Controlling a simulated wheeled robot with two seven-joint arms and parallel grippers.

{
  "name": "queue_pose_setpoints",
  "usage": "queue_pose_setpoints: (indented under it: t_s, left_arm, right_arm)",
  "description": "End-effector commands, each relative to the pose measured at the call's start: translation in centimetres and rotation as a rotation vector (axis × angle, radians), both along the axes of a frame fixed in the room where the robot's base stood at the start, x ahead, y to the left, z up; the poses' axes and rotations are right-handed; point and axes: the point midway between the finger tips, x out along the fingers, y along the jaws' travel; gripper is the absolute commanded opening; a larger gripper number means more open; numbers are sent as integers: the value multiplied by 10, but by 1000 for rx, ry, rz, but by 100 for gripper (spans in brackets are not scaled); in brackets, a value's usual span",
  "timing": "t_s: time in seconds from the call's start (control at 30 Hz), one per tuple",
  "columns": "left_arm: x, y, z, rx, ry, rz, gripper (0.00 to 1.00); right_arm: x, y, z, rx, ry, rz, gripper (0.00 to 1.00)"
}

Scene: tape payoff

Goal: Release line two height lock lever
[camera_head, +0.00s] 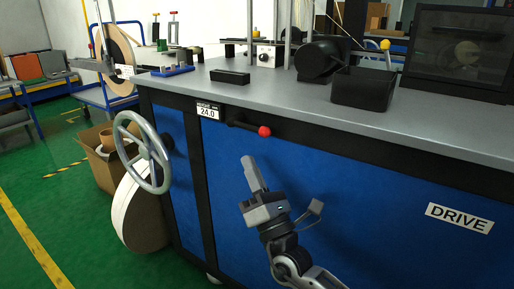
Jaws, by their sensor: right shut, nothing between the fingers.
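The height lock lever (247,126) is a short black bar with a red ball knob at its right end. It sits on the upper front of the blue machine cabinet (350,190), just right of a small "HEIGHT 24.0" plate (208,112). The bar lies nearly level, with the knob slightly lower in the picture. My right gripper (250,160) is in front of the blue panel, below the lever and a little left of the knob. Its fingers point up, are shut and empty, and appear apart from the lever. My left gripper is not in view.
A grey handwheel (143,152) sticks out at the cabinet's left end. A cardboard box (100,160) and a large roll (138,215) stand beside it. A black bin (363,88) is on the grey worktop above. The panel between gripper and "DRIVE" label (459,218) is clear.

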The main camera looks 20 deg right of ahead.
Motion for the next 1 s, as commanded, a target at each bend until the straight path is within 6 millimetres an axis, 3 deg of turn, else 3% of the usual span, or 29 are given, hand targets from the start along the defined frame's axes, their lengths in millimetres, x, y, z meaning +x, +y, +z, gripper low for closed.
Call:
queue_pose_setpoints:
  t_s: [0.1,0.3,0.7,1.0]
  left_arm:
    - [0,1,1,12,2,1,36]
    - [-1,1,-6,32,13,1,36]
    - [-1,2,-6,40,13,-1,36]
    - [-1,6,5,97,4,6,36]
  right_arm:
    - [7,-7,19,0,-1,0,0]
    - [13,-14,34,-1,0,1,0]
    - [13,-16,36,-1,1,2,0]
    - [10,-25,43,-30,37,-12,0]
